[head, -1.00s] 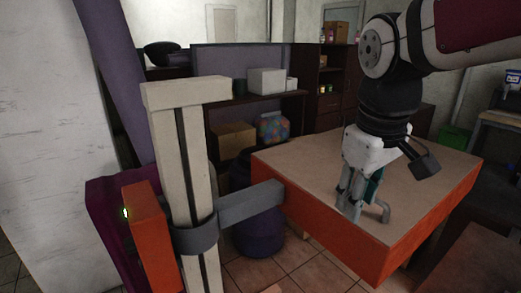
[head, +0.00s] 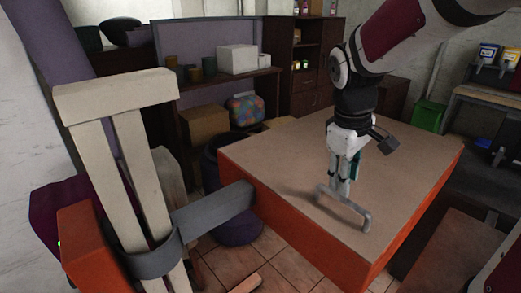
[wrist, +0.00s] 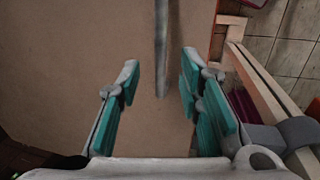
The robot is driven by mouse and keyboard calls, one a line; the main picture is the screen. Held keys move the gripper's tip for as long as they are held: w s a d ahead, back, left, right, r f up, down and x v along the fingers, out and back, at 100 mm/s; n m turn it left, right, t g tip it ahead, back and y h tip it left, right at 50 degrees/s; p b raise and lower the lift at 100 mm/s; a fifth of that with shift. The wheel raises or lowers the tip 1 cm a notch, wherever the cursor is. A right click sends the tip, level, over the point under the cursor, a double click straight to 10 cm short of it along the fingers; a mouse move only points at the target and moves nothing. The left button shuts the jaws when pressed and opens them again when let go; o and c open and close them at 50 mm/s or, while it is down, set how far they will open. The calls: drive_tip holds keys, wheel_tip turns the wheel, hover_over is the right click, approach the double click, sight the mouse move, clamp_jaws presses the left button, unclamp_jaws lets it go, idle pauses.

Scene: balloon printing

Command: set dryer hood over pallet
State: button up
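The dryer hood (head: 285,165) is a wide box with a tan top and orange sides. A grey arm (head: 215,208) joins it to a collar on a pale upright post (head: 125,170). A grey bar handle (head: 350,208) stands on its top near the front edge. My gripper (head: 341,190) points down at the handle. In the wrist view its teal-padded fingers (wrist: 160,80) are spread, with the handle bar (wrist: 161,45) reaching into the gap between the tips. I see no contact. I cannot make out the pallet.
Dark shelving with boxes and jars (head: 230,75) stands behind. A purple round seat (head: 235,228) is left of the hood. A green bin (head: 428,115) and a table (head: 490,105) are at the right. Tiled floor (head: 285,268) shows in front.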

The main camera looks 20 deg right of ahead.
sight(344, 198)
drive_tip(key=shift+w+d+f, duration=0.1)
drive_tip(key=shift+d+f, duration=0.15)
drive_tip(key=shift+f, duration=1.1)
drive_tip(key=shift+w+d+f, duration=0.1)
drive_tip(key=shift+d+f, duration=0.1)
drive_tip(key=shift+f, duration=1.15)
drive_tip(key=shift+c, duration=0.6)
clamp_jaws()
